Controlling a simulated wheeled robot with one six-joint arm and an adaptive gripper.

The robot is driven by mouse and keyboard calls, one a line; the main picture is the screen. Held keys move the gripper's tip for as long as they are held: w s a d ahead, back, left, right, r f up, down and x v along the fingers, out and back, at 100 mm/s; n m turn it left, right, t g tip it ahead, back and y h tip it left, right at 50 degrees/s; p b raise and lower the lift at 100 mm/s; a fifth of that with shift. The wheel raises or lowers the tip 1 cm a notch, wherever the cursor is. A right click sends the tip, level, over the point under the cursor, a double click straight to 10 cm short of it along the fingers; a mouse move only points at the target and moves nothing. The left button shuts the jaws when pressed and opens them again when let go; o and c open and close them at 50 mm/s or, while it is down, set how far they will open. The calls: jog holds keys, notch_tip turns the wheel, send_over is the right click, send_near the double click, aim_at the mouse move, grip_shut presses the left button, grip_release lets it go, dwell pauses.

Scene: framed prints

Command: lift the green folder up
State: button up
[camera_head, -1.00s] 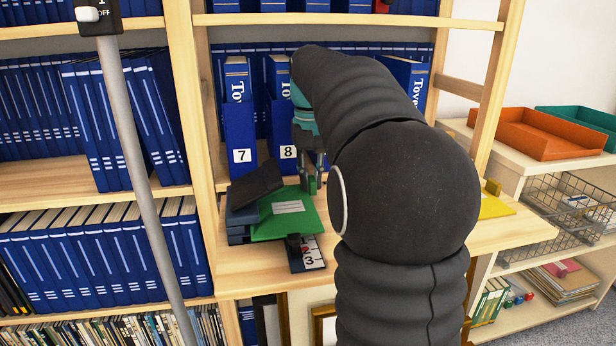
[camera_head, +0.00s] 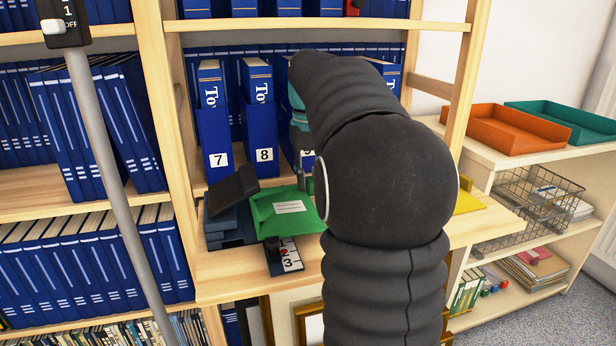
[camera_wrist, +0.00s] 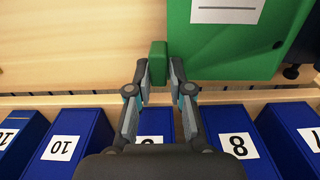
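The green folder (camera_head: 270,212), with a white label, is over the shelf board in front of the numbered blue files. In the wrist view the folder (camera_wrist: 205,60) fills the upper right. A green upright tab (camera_wrist: 158,62) stands at its left edge, between the two fingers. In the head view my arm hides most of the gripper. The folder looks slightly raised and tilted, but its exact height above the board cannot be told.
A dark tilted item (camera_head: 232,190) lies on blue books (camera_head: 225,228) left of the folder. Files seven (camera_head: 214,140) and eight (camera_head: 262,140) stand behind. A yellow item (camera_head: 467,202) lies at right. Bare board shows between.

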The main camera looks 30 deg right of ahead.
jog(key=shift+o, duration=1.3)
jog(key=shift+r, duration=0.1)
notch_tip(320, 180, up, 12)
